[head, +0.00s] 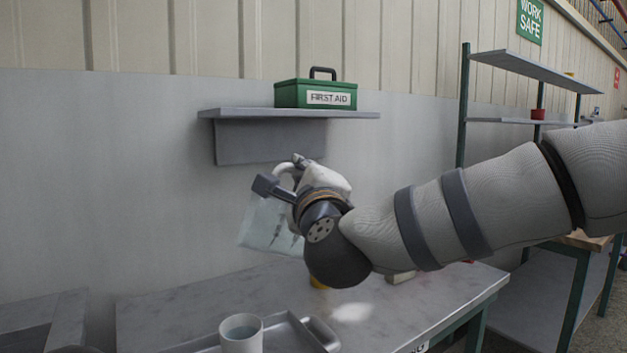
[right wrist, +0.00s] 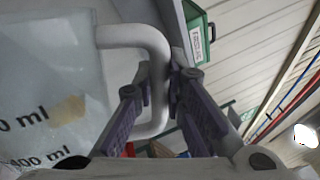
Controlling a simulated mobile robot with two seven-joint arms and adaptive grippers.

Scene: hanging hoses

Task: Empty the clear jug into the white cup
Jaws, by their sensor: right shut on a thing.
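The clear jug (head: 268,228) hangs in the air above the table, left of my right wrist and slightly tilted. My right gripper (head: 290,176) is shut on the jug's pale handle, which passes between the fingers in the right wrist view (right wrist: 158,85). There the jug wall (right wrist: 50,60) shows dark "ml" markings. I cannot tell how much is inside. The white cup (head: 241,340) stands upright below and in front of the jug, at the bottom of the head view. The jug and cup are apart. My left gripper is not in view.
A grey metal tray (head: 318,336) lies on the grey table (head: 180,305) around the cup. A yellow object (head: 318,284) and a small pale block (head: 400,277) sit behind, partly hidden by my arm. A wall shelf (head: 225,114) with a green first aid box (head: 290,94) is behind the jug.

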